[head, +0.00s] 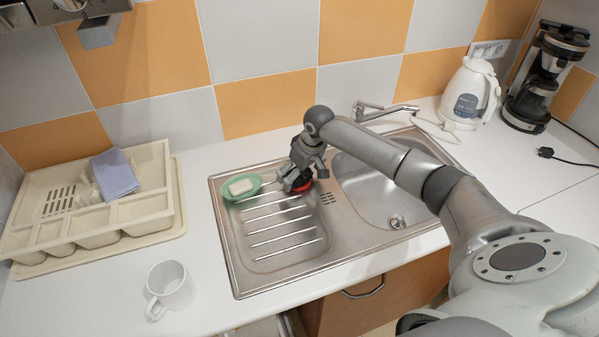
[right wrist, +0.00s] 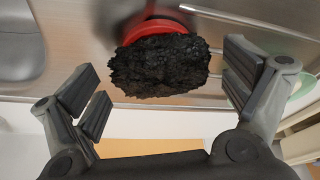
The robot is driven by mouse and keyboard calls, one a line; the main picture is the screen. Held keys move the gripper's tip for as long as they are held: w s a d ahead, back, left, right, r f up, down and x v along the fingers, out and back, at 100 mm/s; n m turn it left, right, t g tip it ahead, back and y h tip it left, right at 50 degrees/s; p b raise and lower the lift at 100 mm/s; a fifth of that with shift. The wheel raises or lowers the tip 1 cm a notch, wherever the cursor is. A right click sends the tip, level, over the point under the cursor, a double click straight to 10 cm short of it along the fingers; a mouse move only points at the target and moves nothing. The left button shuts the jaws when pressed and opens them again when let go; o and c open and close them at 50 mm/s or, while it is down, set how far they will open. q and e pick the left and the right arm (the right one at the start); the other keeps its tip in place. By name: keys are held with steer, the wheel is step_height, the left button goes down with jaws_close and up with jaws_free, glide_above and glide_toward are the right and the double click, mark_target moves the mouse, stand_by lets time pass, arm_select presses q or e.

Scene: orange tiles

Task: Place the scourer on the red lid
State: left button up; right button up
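The scourer (right wrist: 160,66) is a rough black pad in the right wrist view. It overlaps the red lid (right wrist: 150,22), which shows behind its upper edge. The scourer appears to lie on the lid, though its contact is hidden. In the head view the red lid (head: 303,188) sits on the sink's drainboard, mostly covered by my right gripper. My right gripper (head: 298,178) is over it, and in the wrist view its fingers (right wrist: 165,95) are spread apart, with a gap on either side of the scourer. My left gripper is not in view.
A green dish with soap (head: 243,187) is just left of the right gripper on the drainboard (head: 268,250). The sink basin and tap (head: 385,110) are to the right. A white mug (head: 170,287), a cutlery tray (head: 150,222), a kettle (head: 470,95) and a coffee maker (head: 545,75) stand around.

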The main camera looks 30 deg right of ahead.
steer(key=shift+s+r, duration=0.1)
steer(key=shift+r, duration=0.5)
steer(key=b+v, duration=0.1)
steer(key=v, duration=1)
steer(key=shift+b, duration=0.35)
